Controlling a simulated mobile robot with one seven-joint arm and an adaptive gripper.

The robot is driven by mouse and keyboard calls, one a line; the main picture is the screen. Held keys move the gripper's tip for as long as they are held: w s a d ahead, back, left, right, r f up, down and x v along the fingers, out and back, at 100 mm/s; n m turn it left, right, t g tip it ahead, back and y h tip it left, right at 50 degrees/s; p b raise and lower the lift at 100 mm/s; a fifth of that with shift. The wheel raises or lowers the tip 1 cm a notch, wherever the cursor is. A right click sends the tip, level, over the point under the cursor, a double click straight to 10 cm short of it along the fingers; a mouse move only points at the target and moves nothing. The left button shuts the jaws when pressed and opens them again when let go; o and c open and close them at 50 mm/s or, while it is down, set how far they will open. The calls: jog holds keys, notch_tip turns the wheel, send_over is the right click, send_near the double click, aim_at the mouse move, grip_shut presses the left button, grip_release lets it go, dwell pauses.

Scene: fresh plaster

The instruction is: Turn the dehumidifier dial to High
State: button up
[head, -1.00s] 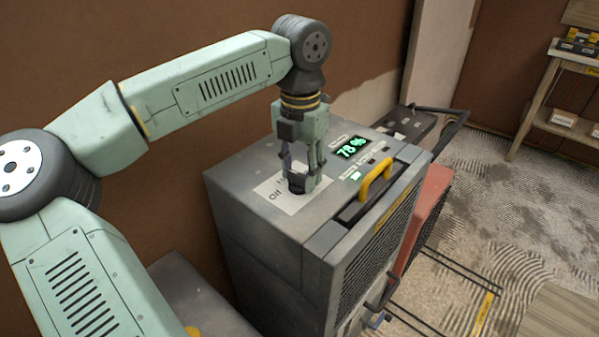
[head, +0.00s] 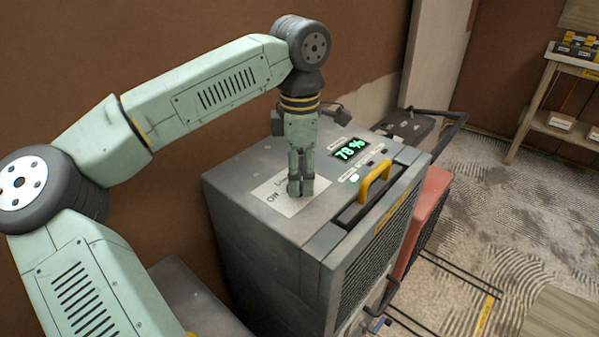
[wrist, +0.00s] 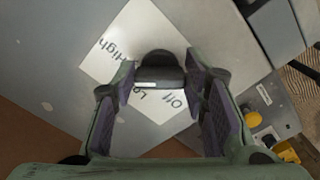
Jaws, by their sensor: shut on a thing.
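The grey dehumidifier (head: 240,180) stands in the middle of the head view. A white dial label (head: 280,205) lies on its top; in the wrist view the label (wrist: 140,35) shows "High" at upper left, a partly hidden "Lo…" and "Off" at lower right. My gripper (head: 301,188) points down onto the label. In the wrist view the black dial (wrist: 160,68) sits between my fingertips, and my gripper is shut on it. A pale strip shows on the dial's near side; I cannot tell which setting it points at. The fingers hide the dial in the head view.
A green display (head: 350,149) reads 78 %. A yellow handle (head: 376,184) rises from the top, right of my gripper. A wooden shelf (head: 560,85) is at far right. A brown wall is close behind my arm.

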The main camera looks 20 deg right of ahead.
aim_at(300, 177)
jog(key=shift+m, duration=1.4)
jog(key=o, duration=1.2)
jog(key=shift+c, duration=0.2)
notch_tip(300, 177, up, 12)
jog(key=shift+s, duration=0.15)
